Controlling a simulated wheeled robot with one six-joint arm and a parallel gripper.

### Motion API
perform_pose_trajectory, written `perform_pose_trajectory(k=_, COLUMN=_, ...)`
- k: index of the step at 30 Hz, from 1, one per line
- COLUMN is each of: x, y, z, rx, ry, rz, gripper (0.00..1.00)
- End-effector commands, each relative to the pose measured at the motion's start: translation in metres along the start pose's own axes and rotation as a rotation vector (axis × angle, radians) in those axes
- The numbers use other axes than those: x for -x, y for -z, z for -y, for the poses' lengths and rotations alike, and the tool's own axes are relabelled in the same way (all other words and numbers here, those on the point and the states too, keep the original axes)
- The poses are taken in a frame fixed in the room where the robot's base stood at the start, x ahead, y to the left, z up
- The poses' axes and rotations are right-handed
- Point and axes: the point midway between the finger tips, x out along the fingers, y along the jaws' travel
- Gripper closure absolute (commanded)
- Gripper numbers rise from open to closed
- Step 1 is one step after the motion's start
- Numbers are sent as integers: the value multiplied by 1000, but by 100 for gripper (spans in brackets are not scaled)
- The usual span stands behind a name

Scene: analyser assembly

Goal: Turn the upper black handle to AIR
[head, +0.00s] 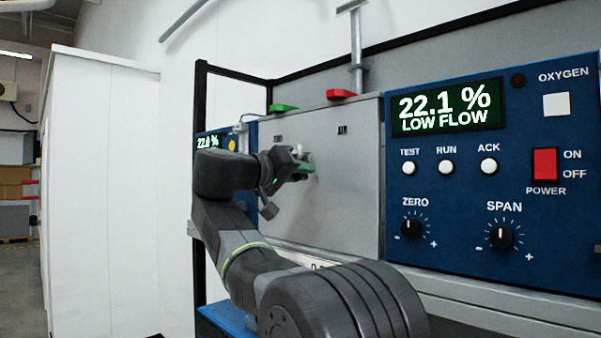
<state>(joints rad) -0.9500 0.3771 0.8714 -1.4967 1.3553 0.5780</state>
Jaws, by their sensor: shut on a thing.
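My gripper (304,168) is at the front of the grey panel (345,205), left of the large blue analyser. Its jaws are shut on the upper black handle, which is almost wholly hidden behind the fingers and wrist. A small pale fitting (300,151) shows just above the fingers. Two small dark labels are on the panel above, a left label (278,138) and a right label (342,130). They are too small to read for certain. The handle's pointing direction cannot be told.
The blue oxygen analyser (450,235) to the right reads 22.1 % LOW FLOW. A second blue unit (208,141) is partly behind my arm. A green handle (283,108) and a red handle (341,94) sit atop the grey panel. A black frame post (200,100) stands left.

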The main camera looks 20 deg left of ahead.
Motion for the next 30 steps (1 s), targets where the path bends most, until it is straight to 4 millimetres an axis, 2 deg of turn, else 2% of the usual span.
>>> perform_pose_trajectory(k=8, x=0, y=2, z=-2, rx=-3, ry=-1, rz=-5, gripper=100)
perform_pose_trajectory(k=9, x=0, y=2, z=-2, rx=-3, ry=-1, rz=-5, gripper=82)
perform_pose_trajectory(k=12, x=0, y=2, z=-1, rx=-3, ry=0, rz=-4, gripper=64)
perform_pose_trajectory(k=23, x=5, y=0, z=0, rx=-2, ry=1, rz=-2, gripper=64)
perform_pose_trajectory(k=26, x=16, y=0, z=1, rx=-3, ry=2, rz=-4, gripper=64)
perform_pose_trajectory(k=30, x=43, y=-1, z=1, rx=-4, ry=4, rz=-5, gripper=64)
